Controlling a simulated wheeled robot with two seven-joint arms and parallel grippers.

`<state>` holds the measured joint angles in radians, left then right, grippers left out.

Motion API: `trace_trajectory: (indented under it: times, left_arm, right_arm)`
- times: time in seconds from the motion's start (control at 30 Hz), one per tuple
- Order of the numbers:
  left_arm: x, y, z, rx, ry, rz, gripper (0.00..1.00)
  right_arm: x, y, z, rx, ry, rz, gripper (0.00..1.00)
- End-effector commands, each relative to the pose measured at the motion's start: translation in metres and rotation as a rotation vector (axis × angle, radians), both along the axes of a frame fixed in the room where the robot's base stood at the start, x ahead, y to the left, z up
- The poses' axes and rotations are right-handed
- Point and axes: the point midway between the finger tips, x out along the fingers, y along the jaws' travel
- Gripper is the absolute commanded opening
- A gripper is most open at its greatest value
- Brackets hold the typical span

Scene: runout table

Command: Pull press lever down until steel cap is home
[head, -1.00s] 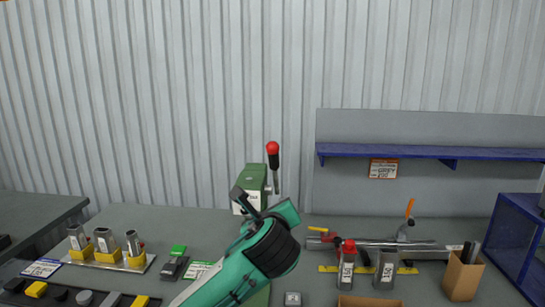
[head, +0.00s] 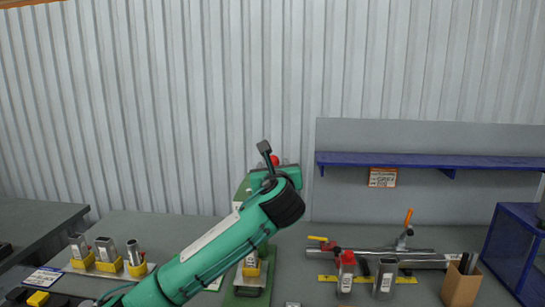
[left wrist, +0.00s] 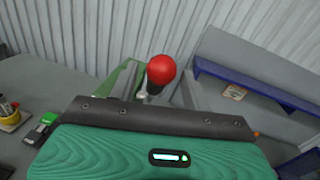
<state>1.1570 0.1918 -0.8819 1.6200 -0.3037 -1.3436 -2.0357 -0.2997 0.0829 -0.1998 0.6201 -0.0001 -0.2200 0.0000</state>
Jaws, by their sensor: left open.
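The press lever's red knob (head: 275,160) shows just behind my left gripper (head: 267,162). In the left wrist view the red knob (left wrist: 161,69) and part of its black grip stand upright just beyond the gripper. My left gripper is open at the knob; I cannot tell whether it touches it. The green press (head: 243,190) is mostly hidden by my arm. Under it a steel tube (head: 251,259) with a label stands in a yellow holder (head: 252,270) on the green base. I cannot make out the steel cap. My right gripper is out of view.
Several tubes in yellow holders (head: 107,265) stand at left. A blue shelf (head: 420,160) is on the back panel.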

Motion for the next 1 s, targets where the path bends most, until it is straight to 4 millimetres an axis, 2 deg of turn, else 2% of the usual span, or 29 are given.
trace_trajectory:
  times: [0.1,0.3,0.67,0.9,1.0]
  left_arm:
    - [0.019,0.003,0.002,0.001,0.001,0.001,0.49]
    - [0.036,0.005,0.001,0.0,0.0,-0.001,0.49]
    - [0.039,0.006,0.0,-0.001,0.0,-0.002,0.49]
    - [0.039,0.006,0.0,-0.001,0.0,-0.001,0.01]
    - [0.039,0.006,0.0,0.0,0.0,-0.001,0.0]
  right_arm:
    - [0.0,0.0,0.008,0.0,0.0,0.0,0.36]
    - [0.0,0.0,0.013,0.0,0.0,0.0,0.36]
    - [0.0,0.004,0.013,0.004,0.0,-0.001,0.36]
    - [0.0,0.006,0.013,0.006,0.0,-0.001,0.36]
    - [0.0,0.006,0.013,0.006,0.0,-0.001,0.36]
